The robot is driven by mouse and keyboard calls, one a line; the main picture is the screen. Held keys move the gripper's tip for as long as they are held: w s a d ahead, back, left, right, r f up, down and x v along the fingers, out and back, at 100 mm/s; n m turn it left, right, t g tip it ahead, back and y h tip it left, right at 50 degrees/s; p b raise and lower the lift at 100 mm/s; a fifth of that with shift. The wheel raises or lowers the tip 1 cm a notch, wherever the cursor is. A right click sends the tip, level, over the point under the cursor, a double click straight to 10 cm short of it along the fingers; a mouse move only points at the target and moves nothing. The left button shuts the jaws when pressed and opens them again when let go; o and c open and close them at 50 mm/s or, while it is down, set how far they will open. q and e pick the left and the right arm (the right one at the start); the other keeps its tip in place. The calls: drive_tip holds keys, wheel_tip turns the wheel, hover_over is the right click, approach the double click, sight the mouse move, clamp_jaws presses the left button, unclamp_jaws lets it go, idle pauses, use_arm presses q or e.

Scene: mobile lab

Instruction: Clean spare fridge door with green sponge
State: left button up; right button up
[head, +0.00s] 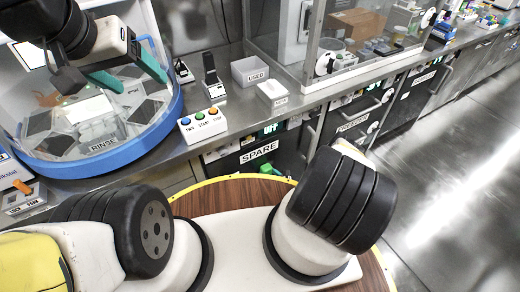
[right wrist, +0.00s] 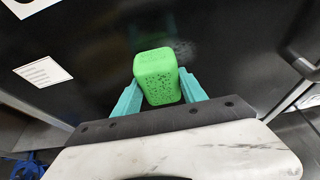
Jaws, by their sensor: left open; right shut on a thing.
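The green sponge (right wrist: 157,80) is held between the teal fingers of my right gripper (right wrist: 158,95) in the right wrist view. Its far end is close to or against the black spare fridge door (right wrist: 105,35); I cannot tell which. A faint greyish smudge (right wrist: 188,48) shows on the door just beyond the sponge. In the head view the fridge door carries a SPARE label (head: 259,152), and a bit of green sponge (head: 268,168) shows just below it; my right arm hides most of that gripper. My left gripper (head: 128,77) is open and empty over the rinse basin.
The blue-rimmed RINSE basin (head: 100,167) stands on the steel counter at left. A button box (head: 203,124), a USED bin (head: 250,71) and a white box (head: 272,92) stand on the counter. A door handle (right wrist: 305,68) is at right in the wrist view. Open floor (head: 450,190) lies at right.

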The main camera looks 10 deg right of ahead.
drive_tip(key=shift+w+d, duration=0.4)
drive_tip(key=shift+d, duration=0.6)
drive_tip(key=shift+w+d, duration=0.4)
drive_tip(key=shift+d, duration=0.65)
drive_tip(key=shift+w+d, duration=0.4)
drive_tip(key=shift+d, duration=0.6)
drive_tip(key=shift+s+a, duration=0.3)
drive_tip(key=shift+a, duration=0.35)
drive_tip(key=shift+s+a, duration=0.25)
drive_tip(key=shift+a, duration=0.4)
drive_tip(key=shift+s+a, duration=0.3)
drive_tip(key=shift+a, duration=0.35)
drive_tip(key=shift+s+a, duration=0.25)
drive_tip(key=shift+a, duration=0.65)
drive_tip(key=shift+s+a, duration=0.25)
drive_tip(key=shift+a, duration=0.65)
drive_tip(key=s+d, duration=0.2)
drive_tip(key=s, duration=0.3)
drive_tip(key=shift+s, duration=0.35)
drive_tip(key=shift+s+d, duration=0.1)
drive_tip(key=shift+s+d, duration=0.25)
drive_tip(key=shift+s, duration=0.4)
drive_tip(key=shift+s+d, duration=0.2)
drive_tip(key=shift+s, duration=0.45)
